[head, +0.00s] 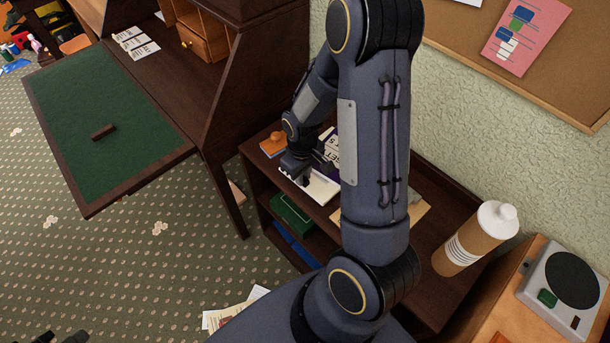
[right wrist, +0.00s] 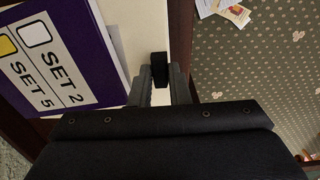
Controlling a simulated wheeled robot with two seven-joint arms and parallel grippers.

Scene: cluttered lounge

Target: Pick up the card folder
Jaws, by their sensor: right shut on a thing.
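My right gripper (head: 302,182) reaches down to the top of the low dark shelf unit. In the right wrist view its fingers (right wrist: 161,85) are closed around a small black tab (right wrist: 160,66) at the edge of a flat cream thing (right wrist: 136,32). The cream thing also shows in the head view (head: 322,188), lying flat, and looks like the card folder, but I see no label on it. A purple item (right wrist: 70,83) with a white "SET 2 / SET 5" label lies against it, partly hidden by my arm in the head view. My left gripper (head: 62,338) barely shows at the bottom edge.
An orange item with a knob (head: 275,143) lies beside the desk (head: 222,95). A green box (head: 292,218) is on a lower shelf. A tan bottle (head: 474,240) stands at the right of the unit. Papers (head: 235,310) lie on the patterned carpet.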

